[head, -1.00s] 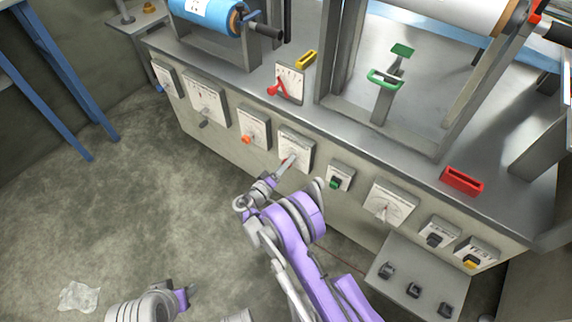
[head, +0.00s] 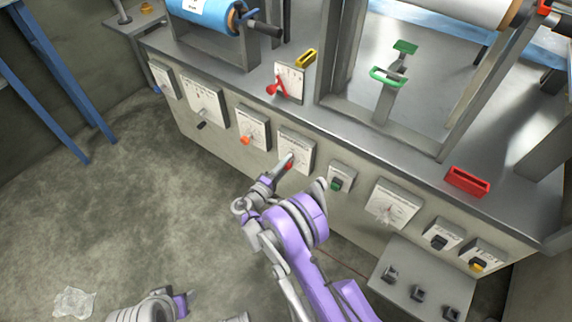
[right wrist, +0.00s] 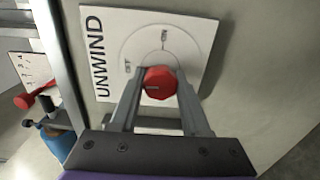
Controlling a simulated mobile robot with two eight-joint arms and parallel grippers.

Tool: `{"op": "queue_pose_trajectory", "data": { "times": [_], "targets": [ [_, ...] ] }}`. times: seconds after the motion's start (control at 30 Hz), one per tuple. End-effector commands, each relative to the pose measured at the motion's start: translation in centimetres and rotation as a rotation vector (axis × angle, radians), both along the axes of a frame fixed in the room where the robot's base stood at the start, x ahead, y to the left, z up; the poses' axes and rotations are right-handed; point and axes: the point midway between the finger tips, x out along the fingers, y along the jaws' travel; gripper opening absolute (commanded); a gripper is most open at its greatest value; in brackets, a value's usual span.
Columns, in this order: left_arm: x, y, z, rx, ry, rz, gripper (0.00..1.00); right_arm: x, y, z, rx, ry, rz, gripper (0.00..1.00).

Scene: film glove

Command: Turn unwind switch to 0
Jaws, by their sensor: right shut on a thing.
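The unwind switch is a red knob (right wrist: 159,84) on a white square plate (right wrist: 112,30) lettered UNWIND, with a printed arc and small marks that are hard to read. My right gripper (right wrist: 158,100) is shut on the knob, one finger on each side of it. A pale line on the knob's face lies nearly level in the right wrist view. In the head view the plate (head: 297,146) is on the machine's front, and a bit of the red knob (head: 288,167) shows beside my right gripper (head: 284,166).
Other switch plates flank it: one with an orange knob (head: 245,140) to the left and a green switch (head: 337,184) to the right. A red lever (head: 277,86) stands above. A grey button box (head: 405,285) juts out at lower right. The floor (head: 130,215) is mostly open.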

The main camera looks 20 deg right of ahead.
Motion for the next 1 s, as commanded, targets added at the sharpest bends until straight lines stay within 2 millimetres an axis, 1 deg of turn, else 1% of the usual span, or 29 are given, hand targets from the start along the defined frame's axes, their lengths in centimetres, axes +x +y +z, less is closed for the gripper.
{"op": "queue_pose_trajectory", "data": {
  "times": [0.33, 0.37, 0.5, 0.53, 0.83, 0.93, 1.0],
  "targets": [
    [0.0, 0.0, 0.0, 0.000, 0.000, 0.000, 0.50, 0.0, 0.1, 0.0, -0.002, 0.003, 0.003, 0.00],
    [0.0, 0.0, 0.0, 0.000, 0.000, 0.000, 0.50, 0.0, 0.1, 0.0, -0.002, 0.003, 0.003, 0.48],
    [0.0, 0.0, 0.0, 0.000, 0.000, 0.000, 0.50, 0.0, 0.1, 0.0, -0.002, 0.002, 0.002, 0.73],
    [0.0, 0.0, 0.0, 0.000, 0.000, 0.000, 0.50, 0.0, 0.1, 0.0, -0.002, 0.002, 0.002, 0.76],
    [0.0, 0.0, 0.0, 0.000, 0.000, 0.000, 0.50, -0.1, 0.2, 0.0, -0.001, 0.002, 0.001, 0.76],
    [0.0, 0.0, 0.2, 0.000, 0.000, 0.000, 0.50, -0.6, 0.8, 0.0, -0.001, 0.002, 0.002, 0.76],
    [-0.1, 0.0, 0.4, 0.000, 0.000, 0.000, 0.50, -1.2, 1.8, 0.1, 0.000, 0.001, 0.005, 0.76]
  ]
}}
